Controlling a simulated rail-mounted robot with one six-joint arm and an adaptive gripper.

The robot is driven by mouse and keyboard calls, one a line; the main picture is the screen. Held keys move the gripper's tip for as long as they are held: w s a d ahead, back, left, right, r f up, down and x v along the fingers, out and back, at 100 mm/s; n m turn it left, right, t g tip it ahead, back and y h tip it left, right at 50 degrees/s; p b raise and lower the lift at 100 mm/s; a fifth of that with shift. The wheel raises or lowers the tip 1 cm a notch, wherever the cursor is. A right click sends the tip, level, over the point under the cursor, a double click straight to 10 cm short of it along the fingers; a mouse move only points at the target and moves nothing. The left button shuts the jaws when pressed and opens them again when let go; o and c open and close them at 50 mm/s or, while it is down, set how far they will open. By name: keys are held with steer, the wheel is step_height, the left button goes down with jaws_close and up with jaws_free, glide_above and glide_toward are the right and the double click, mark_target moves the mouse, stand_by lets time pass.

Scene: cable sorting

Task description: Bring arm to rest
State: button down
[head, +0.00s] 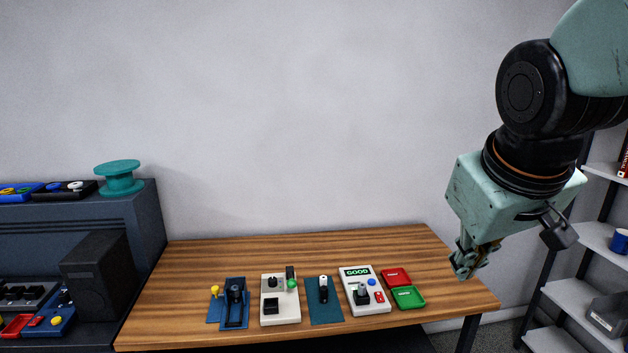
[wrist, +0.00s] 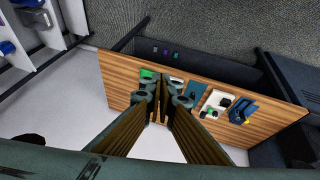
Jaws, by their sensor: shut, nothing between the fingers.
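My gripper (head: 467,268) hangs from the arm at the right of the head view, above and near the right end of the wooden table (head: 210,260). In the wrist view my gripper (wrist: 161,92) points down toward the table, its fingers together and nothing between them. In the wrist view the fingers hide part of the table and of the row of devices on it.
On the table are a blue stand (head: 235,310), a white device (head: 280,310), a teal mat (head: 323,313), a tester reading GOOD (head: 357,273), a red tray (head: 396,276) and a green tray (head: 408,298). Shelves (head: 580,300) stand right; a dark cabinet (head: 150,215) stands left.

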steer(key=s+a+m, duration=0.1)
steer(key=s+a, duration=0.1)
steer(key=s, duration=0.8)
steer(key=s+a+f+m+g+y, duration=0.1)
steer(key=s+a, duration=0.1)
steer(key=s, duration=0.8)
steer(key=shift+b, duration=0.45)
